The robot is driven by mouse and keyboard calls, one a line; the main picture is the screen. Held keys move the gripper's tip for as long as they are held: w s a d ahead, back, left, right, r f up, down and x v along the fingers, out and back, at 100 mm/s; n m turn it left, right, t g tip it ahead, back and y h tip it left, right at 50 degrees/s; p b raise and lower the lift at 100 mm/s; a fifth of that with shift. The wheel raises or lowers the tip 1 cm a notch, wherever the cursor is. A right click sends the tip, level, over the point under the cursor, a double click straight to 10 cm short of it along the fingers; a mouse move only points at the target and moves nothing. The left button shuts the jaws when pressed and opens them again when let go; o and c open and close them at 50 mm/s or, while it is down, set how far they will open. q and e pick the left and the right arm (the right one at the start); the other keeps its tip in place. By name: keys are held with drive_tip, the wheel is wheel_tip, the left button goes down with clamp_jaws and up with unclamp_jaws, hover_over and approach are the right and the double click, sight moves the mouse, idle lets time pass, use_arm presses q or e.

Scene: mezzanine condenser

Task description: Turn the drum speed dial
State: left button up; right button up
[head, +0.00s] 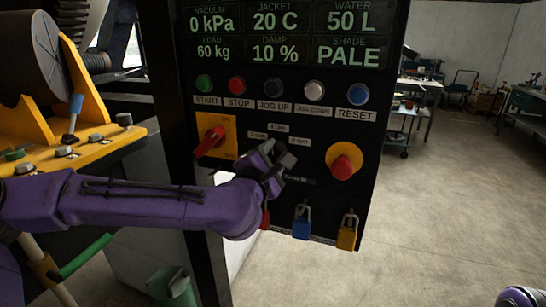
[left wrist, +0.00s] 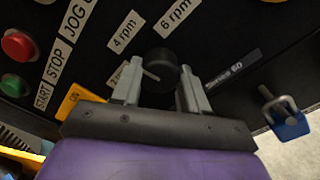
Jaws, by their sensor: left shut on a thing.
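The drum speed dial is a round black knob (left wrist: 165,72) on the black control panel (head: 220,85), in the middle of the left wrist view. A thin pale line shows at its left side; I cannot tell which label it points to. Labels reading 4 rpm (left wrist: 125,32) and 6 rpm (left wrist: 175,15) stand around it, with another partly hidden by a finger. My left gripper (left wrist: 160,90) is shut on the dial, one finger on each side. In the head view my left gripper (head: 272,162) reaches the panel and mostly hides the dial. My right gripper is out of view.
A red switch on a yellow plate (head: 229,124) lies left of the dial, and a red stop button (head: 343,166) lies right. A blue padlock (head: 301,225) and a yellow padlock (head: 347,234) hang below. Push buttons line the panel above. Open floor (head: 450,220) lies right.

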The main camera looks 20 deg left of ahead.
use_arm(q)
drive_tip(key=shift+m, duration=1.1)
drive_tip(key=o, duration=1.1)
drive_tip(key=shift+c, duration=0.2)
drive_tip(key=shift+s, duration=0.35)
drive_tip(key=s+b, duration=0.3)
drive_tip(key=s, duration=0.7)
